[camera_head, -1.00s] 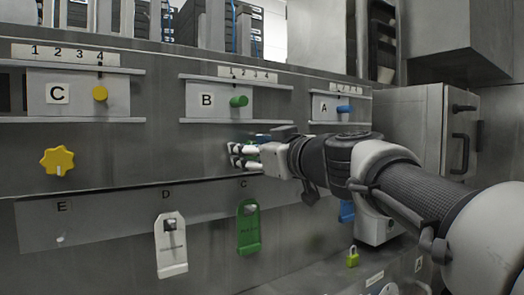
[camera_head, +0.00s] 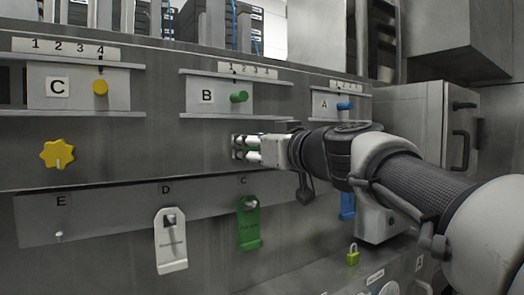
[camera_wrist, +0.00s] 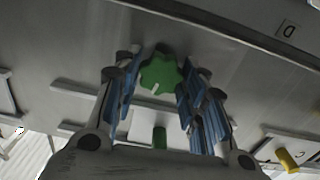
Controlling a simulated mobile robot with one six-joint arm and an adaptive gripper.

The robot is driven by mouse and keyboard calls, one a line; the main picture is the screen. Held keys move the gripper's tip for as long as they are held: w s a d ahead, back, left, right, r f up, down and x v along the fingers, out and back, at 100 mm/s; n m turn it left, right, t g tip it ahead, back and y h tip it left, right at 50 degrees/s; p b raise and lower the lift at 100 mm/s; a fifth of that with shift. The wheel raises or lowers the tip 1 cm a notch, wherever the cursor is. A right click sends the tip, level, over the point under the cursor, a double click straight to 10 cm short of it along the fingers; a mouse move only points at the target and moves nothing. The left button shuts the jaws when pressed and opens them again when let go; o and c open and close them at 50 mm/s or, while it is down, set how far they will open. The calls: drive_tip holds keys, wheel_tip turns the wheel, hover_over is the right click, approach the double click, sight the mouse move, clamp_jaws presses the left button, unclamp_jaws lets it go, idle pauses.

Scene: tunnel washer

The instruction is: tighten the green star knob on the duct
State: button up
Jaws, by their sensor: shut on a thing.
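The green star knob (camera_wrist: 160,72) sits on the grey metal duct panel, with a white mark on its face. In the wrist view it lies between the blue-padded fingers of my gripper (camera_wrist: 160,90), which is shut on it. In the head view my gripper (camera_head: 240,147) reaches the panel from the right, below slider plate B, and mostly hides the green knob.
A yellow star knob (camera_head: 57,154) is at left. Slider plates C (camera_head: 75,88), B (camera_head: 218,97) and A (camera_head: 335,106) run above. A white tag (camera_head: 170,243), a green tag (camera_head: 249,225) and a blue tag (camera_head: 347,206) hang below. A yellow-green padlock (camera_head: 352,256) is lower right.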

drive_tip(key=shift+f+m+p, duration=0.2)
drive_tip(key=shift+m+p, duration=2)
drive_tip(key=shift+m, duration=14.7)
drive_tip(key=o, duration=1.1)
drive_tip(key=shift+c, duration=0.2)
drive_tip(key=shift+d, duration=0.1)
